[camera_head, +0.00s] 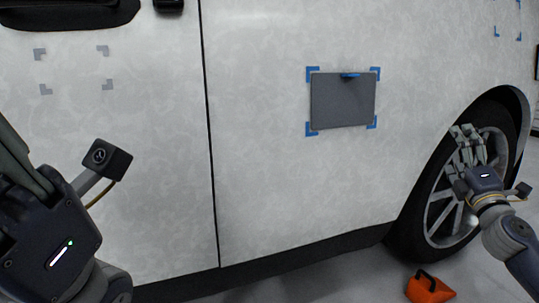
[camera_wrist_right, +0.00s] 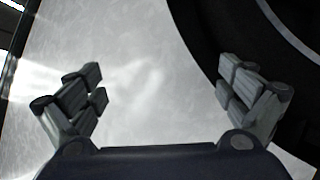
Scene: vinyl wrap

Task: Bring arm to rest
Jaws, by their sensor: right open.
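My right gripper (camera_head: 466,148) is in front of the wheel at the right of the head view. In the right wrist view its two fingers (camera_wrist_right: 160,95) stand wide apart with nothing between them. My left arm comes in at the lower left of the head view, but its gripper fingers are not visible. A dark grey rectangular panel (camera_head: 338,105) lies flat on the white vehicle side (camera_head: 270,185), inside blue corner marks (camera_head: 312,75). A small blue piece (camera_head: 350,75) is at the panel's top edge. My right gripper is well to the right of the panel.
The wheel (camera_head: 440,215) and its dark arch are right behind my right gripper. An orange object (camera_head: 428,288) with a dark handle lies on the floor at the lower right. Grey corner marks (camera_head: 40,54) are on the door at the upper left. More blue marks (camera_head: 518,36) are at the upper right.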

